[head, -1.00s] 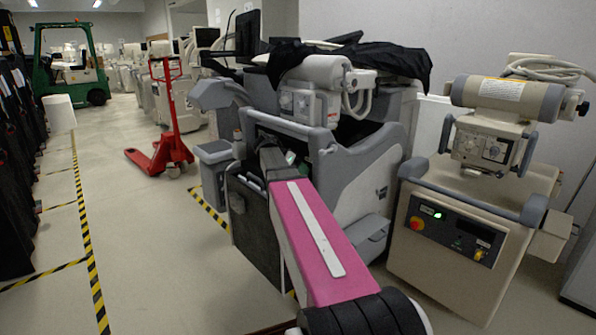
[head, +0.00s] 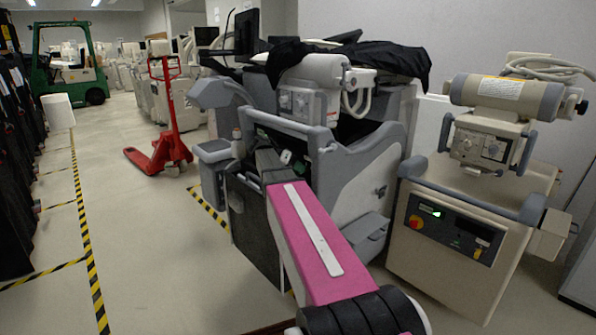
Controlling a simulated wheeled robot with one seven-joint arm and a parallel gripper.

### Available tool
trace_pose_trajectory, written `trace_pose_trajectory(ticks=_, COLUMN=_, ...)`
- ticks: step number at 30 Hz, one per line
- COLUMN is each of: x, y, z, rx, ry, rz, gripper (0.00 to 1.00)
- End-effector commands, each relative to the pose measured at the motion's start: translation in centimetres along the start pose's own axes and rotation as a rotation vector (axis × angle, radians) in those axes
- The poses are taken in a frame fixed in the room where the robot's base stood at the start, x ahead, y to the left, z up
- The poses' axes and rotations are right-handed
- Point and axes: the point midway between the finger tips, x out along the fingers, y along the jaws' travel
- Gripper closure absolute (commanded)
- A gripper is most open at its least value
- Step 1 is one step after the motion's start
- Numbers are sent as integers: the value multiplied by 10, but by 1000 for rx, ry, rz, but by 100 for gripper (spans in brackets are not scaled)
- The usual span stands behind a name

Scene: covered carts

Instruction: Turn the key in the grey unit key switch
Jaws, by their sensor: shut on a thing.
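The grey unit (head: 375,180) is the grey and white cart in the middle of the head view, with a black cover over its top. My pink arm reaches from the bottom edge to the unit's near side, and its dark far part lies against the panel below the handle bar (head: 290,126). My gripper is hidden behind my arm, and I cannot make out its fingers. The key switch and key cannot be made out either. A small pale piece (head: 286,157) shows just right of the arm's far end; I cannot tell what it is.
A beige cart (head: 460,265) with a red button and a green display stands close on the right. A red pallet jack (head: 168,150) and a green forklift (head: 62,75) stand behind on the left. The floor (head: 150,250) at left is clear between the striped tapes.

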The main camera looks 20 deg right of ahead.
Motion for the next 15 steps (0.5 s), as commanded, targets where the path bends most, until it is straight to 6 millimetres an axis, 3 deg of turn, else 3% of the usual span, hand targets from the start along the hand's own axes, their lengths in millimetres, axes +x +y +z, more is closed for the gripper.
trace_pose_trajectory(ticks=6, x=1, y=-3, z=0, rx=-124, ry=28, rz=148, gripper=94)
trace_pose_trajectory(ticks=15, x=1, y=-1, z=0, rx=-147, ry=33, rz=175, gripper=94)
